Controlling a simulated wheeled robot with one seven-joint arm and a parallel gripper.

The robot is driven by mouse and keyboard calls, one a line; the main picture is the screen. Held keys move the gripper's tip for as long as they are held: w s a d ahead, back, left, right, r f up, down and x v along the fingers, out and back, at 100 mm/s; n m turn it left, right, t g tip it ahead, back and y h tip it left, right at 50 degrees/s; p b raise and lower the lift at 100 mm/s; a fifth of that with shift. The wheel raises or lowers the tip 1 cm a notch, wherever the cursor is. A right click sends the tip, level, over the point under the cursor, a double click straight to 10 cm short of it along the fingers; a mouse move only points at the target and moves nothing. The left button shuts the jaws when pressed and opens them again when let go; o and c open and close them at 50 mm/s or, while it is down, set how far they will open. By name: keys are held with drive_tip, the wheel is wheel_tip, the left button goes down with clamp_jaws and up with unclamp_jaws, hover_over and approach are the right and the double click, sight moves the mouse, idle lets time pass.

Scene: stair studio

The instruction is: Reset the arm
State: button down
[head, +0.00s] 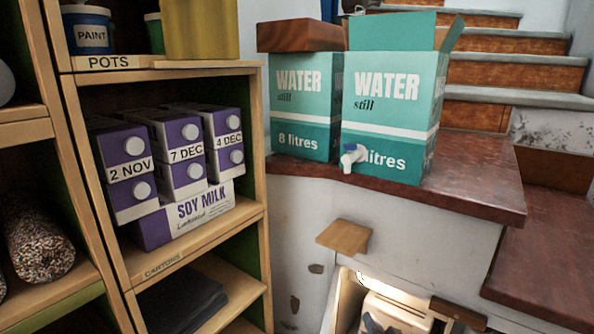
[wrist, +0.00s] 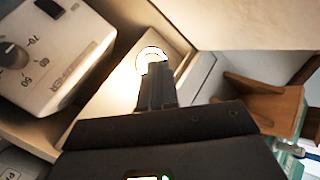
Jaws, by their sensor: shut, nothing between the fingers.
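My gripper (wrist: 155,72) shows in the wrist view, its dark fingers together and nothing between them. The fingers point toward a bright round light (wrist: 151,56) on a pale surface; I cannot tell whether they touch it. The gripper cannot be made out clearly in the head view.
A white device with a dial (wrist: 50,55) is close on the left in the wrist view, and a wooden piece (wrist: 262,100) on the right. Shelves with soy milk cartons (head: 185,165), water boxes (head: 395,110) on a ledge (head: 470,190), and a small wooden shelf (head: 344,236) stand around.

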drive_tip(key=s+a+f, duration=0.1)
drive_tip(key=s+a, duration=0.3)
drive_tip(key=s, duration=0.8)
drive_tip(key=s+a+f, duration=0.2)
drive_tip(key=s+a, duration=0.2)
drive_tip(key=s, duration=0.8)
drive_tip(key=s+d+r+n+h, duration=0.15)
drive_tip(key=s+r, duration=0.25)
drive_tip(key=s, duration=0.4)
drive_tip(key=s+d+r, duration=0.2)
drive_tip(key=s+r, duration=0.1)
drive_tip(key=s, duration=0.5)
drive_tip(key=s+d+r+n+h, duration=0.15)
drive_tip(key=s+r, duration=0.25)
drive_tip(key=s, duration=0.4)
drive_tip(key=s+d+r+n, duration=0.1)
drive_tip(key=s+d+r, duration=0.15)
drive_tip(key=r, duration=0.25)
drive_tip(key=s+d+r+n+g, duration=0.1)
drive_tip(key=s+r, duration=0.2)
drive_tip(key=r, duration=0.1)
drive_tip(key=s+d+r+n, duration=0.1)
drive_tip(key=s+d+r, duration=0.15)
drive_tip(key=r, duration=0.25)
wheel_tip(320, 180, up, 28)
drive_tip(key=p, duration=2.8)
drive_tip(key=shift+s+a, duration=0.2)
drive_tip(key=shift+s, duration=0.25)
